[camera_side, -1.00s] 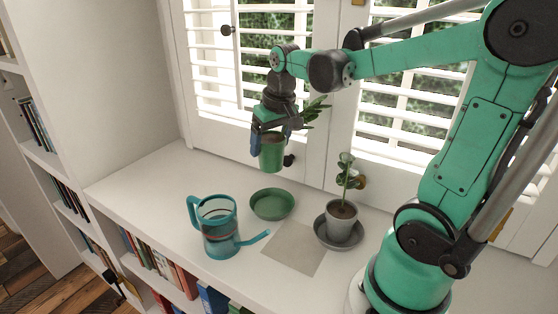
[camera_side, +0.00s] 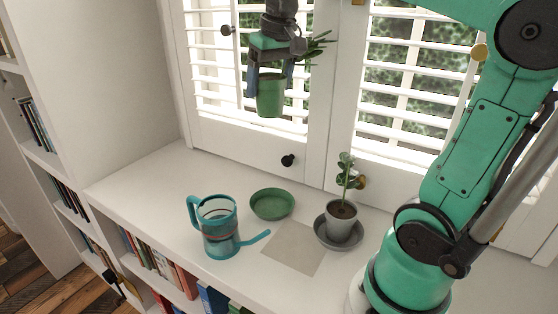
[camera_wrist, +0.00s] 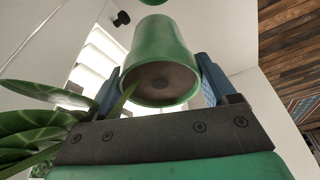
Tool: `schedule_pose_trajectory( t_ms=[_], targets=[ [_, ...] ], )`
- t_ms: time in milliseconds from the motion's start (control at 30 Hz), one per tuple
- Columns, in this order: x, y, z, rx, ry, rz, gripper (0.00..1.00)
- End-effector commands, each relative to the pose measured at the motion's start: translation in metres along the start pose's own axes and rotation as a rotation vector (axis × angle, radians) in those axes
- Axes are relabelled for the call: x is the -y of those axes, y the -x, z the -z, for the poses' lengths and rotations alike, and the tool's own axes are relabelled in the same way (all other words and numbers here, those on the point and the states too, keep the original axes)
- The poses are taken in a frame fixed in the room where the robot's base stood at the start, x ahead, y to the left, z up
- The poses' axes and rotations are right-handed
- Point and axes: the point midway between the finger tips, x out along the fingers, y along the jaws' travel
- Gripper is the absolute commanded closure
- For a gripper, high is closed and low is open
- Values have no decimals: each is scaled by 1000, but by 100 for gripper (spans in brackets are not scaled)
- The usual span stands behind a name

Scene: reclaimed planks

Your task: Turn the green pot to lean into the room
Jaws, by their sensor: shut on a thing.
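The green pot (camera_side: 270,97) hangs high above the sill, in front of the left shutter. My gripper (camera_side: 269,82) is shut on it, with a blue finger on either side. In the wrist view the green pot (camera_wrist: 162,55) sits between the two blue fingers, its soil showing. Its leaves (camera_wrist: 38,130) reach out to the left in the wrist view, and to the right of my gripper in the side view. The green saucer (camera_side: 272,204) lies empty on the sill, well below the pot.
A teal watering can (camera_side: 217,228) stands left of the saucer, its spout pointing right. A grey pot (camera_side: 341,219) with a small plant stands in a grey saucer (camera_side: 351,241) at the right. A flat beige mat (camera_side: 293,248) lies between them. Shutters (camera_side: 222,75) stand behind.

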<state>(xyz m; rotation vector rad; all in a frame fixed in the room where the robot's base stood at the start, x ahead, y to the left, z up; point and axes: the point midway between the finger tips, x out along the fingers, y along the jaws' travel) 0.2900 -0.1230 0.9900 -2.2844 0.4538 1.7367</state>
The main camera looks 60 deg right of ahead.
Motion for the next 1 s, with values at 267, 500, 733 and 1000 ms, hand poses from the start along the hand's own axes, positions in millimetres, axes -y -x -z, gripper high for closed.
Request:
schedule_pose_trajectory(
  t_ms=[267,500,733,1000],
  targets=[
    [0,6,2,0,0,0,100],
    [0,3,2,0,-6,-2,100],
    [1,-39,7,11,-124,-32,100],
    [2,-125,-11,18,-398,-108,100]
  ],
)
